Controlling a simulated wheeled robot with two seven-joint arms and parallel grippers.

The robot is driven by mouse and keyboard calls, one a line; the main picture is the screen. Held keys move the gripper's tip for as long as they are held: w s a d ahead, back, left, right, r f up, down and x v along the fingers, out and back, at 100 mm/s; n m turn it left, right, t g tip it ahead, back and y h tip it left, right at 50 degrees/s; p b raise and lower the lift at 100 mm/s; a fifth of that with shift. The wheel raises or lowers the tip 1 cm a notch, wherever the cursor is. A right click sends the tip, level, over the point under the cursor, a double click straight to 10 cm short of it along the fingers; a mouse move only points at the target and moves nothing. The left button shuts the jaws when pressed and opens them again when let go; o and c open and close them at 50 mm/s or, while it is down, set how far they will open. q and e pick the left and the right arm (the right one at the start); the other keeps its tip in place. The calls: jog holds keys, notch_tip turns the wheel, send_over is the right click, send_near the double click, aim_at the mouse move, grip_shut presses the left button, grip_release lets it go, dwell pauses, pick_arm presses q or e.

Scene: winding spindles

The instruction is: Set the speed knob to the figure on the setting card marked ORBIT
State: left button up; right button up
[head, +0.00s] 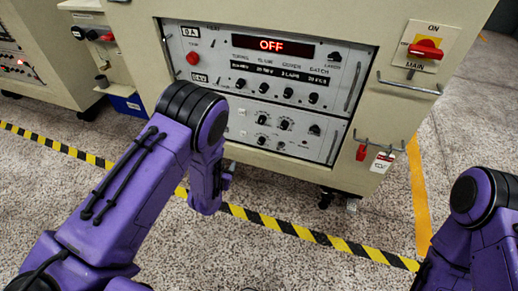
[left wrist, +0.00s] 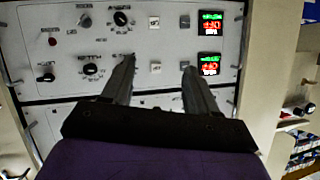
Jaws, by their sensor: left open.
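In the left wrist view a grey panel (left wrist: 150,45) carries black knobs, including one at the top (left wrist: 120,18) and a larger one lower down (left wrist: 90,69). Their lettering is too blurred to tell which is the speed knob. My left gripper (left wrist: 157,64) is open and empty, its two fingers spread in front of this panel. In the head view my left arm hides most of that gripper. My right gripper is out of view.
The cabinet's front panel (head: 240,75) has a red display (head: 270,45) reading OFF and several small black knobs. A red main switch (head: 425,49) and a red tag (head: 361,152) are at right. Striped tape (head: 290,228) crosses clear floor.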

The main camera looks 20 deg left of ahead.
aim_at(261, 122)
pick_arm(q)
jog(key=w+d+m+t+h+b, duration=0.1)
jog(key=w+d+b, duration=0.1)
jog(key=w+b, duration=0.2)
jog(key=w+d+m+t+h+b, duration=0.1)
jog(key=w+b, duration=0.3)
jog(key=w, duration=0.6)
jog(key=w+d+m+t+h+b, duration=0.1)
jog(key=w+d+m+t+b, duration=0.1)
jog(key=w, duration=0.5)
jog(key=shift+w+d+r+m+t+b, duration=0.2)
jog(key=shift+d+b, duration=0.1)
jog(key=shift+b, duration=0.35)
jog(key=shift+w+d+r+m+t+b, duration=0.1)
jog(key=shift+d+m+t+b, duration=0.15)
jog(key=shift+b, duration=0.35)
jog(key=shift+w+r, duration=0.1)
jog(key=shift+w, duration=0.35)
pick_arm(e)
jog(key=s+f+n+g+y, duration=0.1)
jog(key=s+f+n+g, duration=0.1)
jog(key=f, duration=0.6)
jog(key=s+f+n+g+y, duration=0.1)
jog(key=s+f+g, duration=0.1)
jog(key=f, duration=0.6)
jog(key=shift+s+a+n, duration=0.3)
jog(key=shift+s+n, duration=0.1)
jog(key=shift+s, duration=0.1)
pick_arm(q)
jog(key=c, duration=1)
